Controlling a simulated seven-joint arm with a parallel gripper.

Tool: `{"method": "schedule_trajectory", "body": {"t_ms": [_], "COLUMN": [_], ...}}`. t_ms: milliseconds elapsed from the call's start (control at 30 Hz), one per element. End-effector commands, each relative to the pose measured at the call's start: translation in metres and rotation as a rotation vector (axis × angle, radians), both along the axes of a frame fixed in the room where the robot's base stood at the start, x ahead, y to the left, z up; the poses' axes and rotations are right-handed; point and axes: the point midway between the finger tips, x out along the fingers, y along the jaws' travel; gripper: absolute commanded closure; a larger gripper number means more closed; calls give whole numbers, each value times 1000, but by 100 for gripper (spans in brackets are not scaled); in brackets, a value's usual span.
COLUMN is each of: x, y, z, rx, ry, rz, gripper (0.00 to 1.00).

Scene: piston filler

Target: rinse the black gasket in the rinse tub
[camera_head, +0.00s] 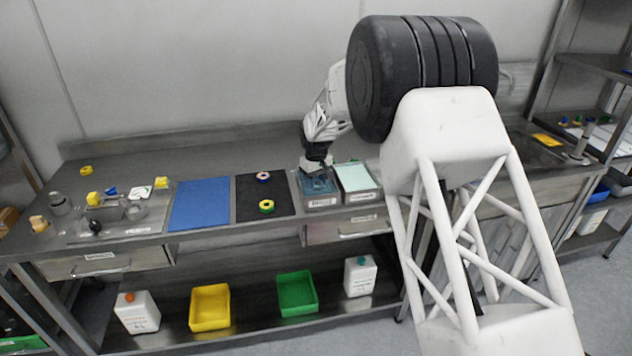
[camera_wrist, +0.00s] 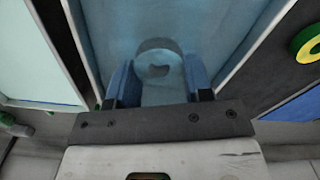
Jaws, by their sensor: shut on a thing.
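My gripper (camera_head: 317,166) points down into the tub of blue liquid (camera_head: 319,201), the left of two tubs side by side on the bench. In the wrist view, its blue fingers (camera_wrist: 160,86) are inside this tub (camera_wrist: 228,76), shut on a ring-shaped piece (camera_wrist: 160,98) between them. The piece looks pale blue-grey there, not black, so I cannot tell by colour that it is the black gasket. In the head view the gripper and tub wall hide it.
A tub with pale green contents (camera_head: 357,196) stands right beside the blue one. Left of them, a black mat (camera_head: 248,194) holds two coloured rings (camera_head: 267,206), (camera_head: 263,176). A blue mat (camera_head: 200,204) lies bare farther left. A tray with small parts (camera_head: 130,229) stands at the far left.

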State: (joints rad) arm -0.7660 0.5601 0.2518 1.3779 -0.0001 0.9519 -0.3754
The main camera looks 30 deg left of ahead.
Motion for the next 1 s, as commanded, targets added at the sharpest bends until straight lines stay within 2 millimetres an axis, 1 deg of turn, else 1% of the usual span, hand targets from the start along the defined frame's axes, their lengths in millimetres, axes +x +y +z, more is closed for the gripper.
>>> {"method": "schedule_trajectory", "body": {"t_ms": [600, 1000], "x": [0, 0], "y": [0, 0], "z": [-17, -18], "rx": [0, 0], "ry": [0, 0], "rz": [0, 0], "gripper": [76, 76]}}
